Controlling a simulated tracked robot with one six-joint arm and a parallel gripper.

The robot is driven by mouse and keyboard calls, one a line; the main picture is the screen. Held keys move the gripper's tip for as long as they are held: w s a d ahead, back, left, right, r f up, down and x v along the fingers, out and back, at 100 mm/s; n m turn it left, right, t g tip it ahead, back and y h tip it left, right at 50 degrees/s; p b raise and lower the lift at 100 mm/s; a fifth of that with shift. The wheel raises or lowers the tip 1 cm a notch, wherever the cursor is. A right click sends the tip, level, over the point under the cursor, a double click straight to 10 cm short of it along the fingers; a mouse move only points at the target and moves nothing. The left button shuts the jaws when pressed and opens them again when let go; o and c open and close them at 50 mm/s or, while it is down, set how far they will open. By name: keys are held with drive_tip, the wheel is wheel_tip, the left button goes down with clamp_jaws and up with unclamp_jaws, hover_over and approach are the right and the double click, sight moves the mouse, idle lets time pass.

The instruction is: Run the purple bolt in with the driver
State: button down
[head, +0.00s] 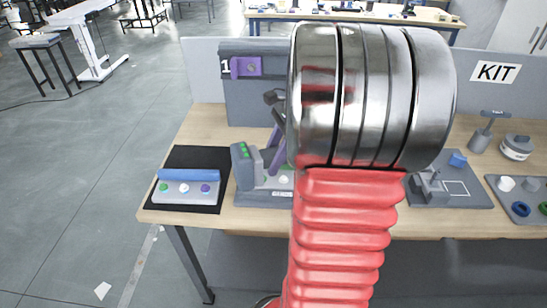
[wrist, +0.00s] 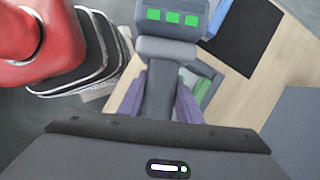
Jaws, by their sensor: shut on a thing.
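My gripper (wrist: 158,98) has purple fingers on either side of the grey handle of the driver (wrist: 170,20) and is shut on it. The driver head carries three green lights. In the head view the driver (head: 243,165) is at the grey stand (head: 262,199), left of my arm; I cannot tell whether it still touches the stand. My gripper (head: 273,150) is partly hidden behind my arm there. A small purple round piece (head: 205,188), perhaps the purple bolt, sits in the grey tray (head: 180,199). A purple plate (head: 246,67) with a round grey centre is on the upright panel marked 1.
The tray lies on a black mat (head: 208,158) at the table's left. A grey fixture (head: 432,190), a board with round parts (head: 522,205) and a KIT sign (head: 496,72) are at the right. My red arm hides the table's middle. Bare wood (head: 200,125) shows behind the mat.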

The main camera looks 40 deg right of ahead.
drive_tip(key=shift+f, duration=1.2)
idle(4.8)
drive_tip(key=shift+r, duration=2.6)
